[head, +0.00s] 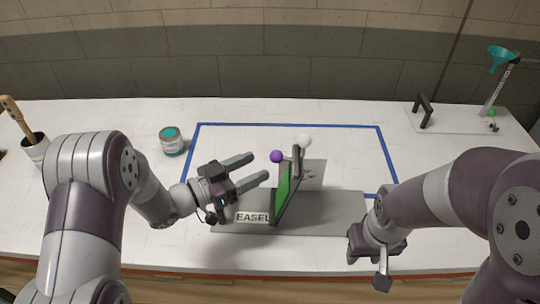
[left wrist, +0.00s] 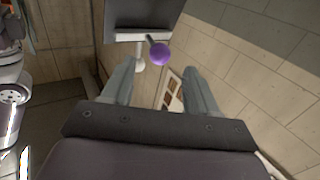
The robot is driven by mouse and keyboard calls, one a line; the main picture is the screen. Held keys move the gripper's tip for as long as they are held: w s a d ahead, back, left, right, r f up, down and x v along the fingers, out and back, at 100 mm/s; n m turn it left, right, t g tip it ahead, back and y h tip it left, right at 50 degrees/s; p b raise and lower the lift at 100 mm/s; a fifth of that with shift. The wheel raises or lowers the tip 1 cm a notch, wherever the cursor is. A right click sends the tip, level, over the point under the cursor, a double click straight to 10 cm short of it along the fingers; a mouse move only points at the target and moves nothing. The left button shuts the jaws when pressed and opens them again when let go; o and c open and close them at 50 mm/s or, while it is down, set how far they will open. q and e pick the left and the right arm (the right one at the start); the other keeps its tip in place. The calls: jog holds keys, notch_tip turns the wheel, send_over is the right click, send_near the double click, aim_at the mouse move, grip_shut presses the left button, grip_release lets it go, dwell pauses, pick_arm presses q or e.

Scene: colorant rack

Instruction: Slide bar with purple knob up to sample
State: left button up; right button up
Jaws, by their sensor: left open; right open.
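The purple knob (head: 276,156) sits at the upper left of an easel that holds a green panel (head: 284,188). In the left wrist view the purple knob (left wrist: 160,54) is at the end of a short dark stem beside a pale bar (left wrist: 138,37). A white knob (head: 304,141) is near it, and it also shows in the left wrist view (left wrist: 139,65). My left gripper (head: 259,167) is open and empty, its fingers pointing at the purple knob from the left, apart from it. My right gripper (head: 380,265) hangs at the front right, away from the easel.
The grey easel base (head: 340,212) carries an EASEL label. Blue tape (head: 290,125) outlines an area of the white table. A teal paint can (head: 172,142) stands left, a brush cup (head: 35,147) far left. A teal funnel stand (head: 500,75) is at the back right.

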aim_at(271, 158)
pick_arm(q)
jog(key=x, duration=0.5)
jog(key=shift+w+d+p, duration=0.15)
jog(key=shift+d+p, duration=0.1)
jog(key=shift+p, duration=0.15)
grip_shut()
jog(key=f+b, duration=0.2)
jog(key=a+f+b, duration=0.1)
jog(key=f+b, duration=0.1)
jog(key=f, duration=0.1)
jog(key=shift+a+f, duration=0.15)
jog(key=shift+a, duration=0.1)
grip_release()
jog(key=b+v, duration=0.1)
jog(key=v, duration=1.1)
jog(key=shift+s+a+b, duration=0.2)
jog(key=shift+a+b, duration=0.05)
jog(key=shift+b, duration=0.15)
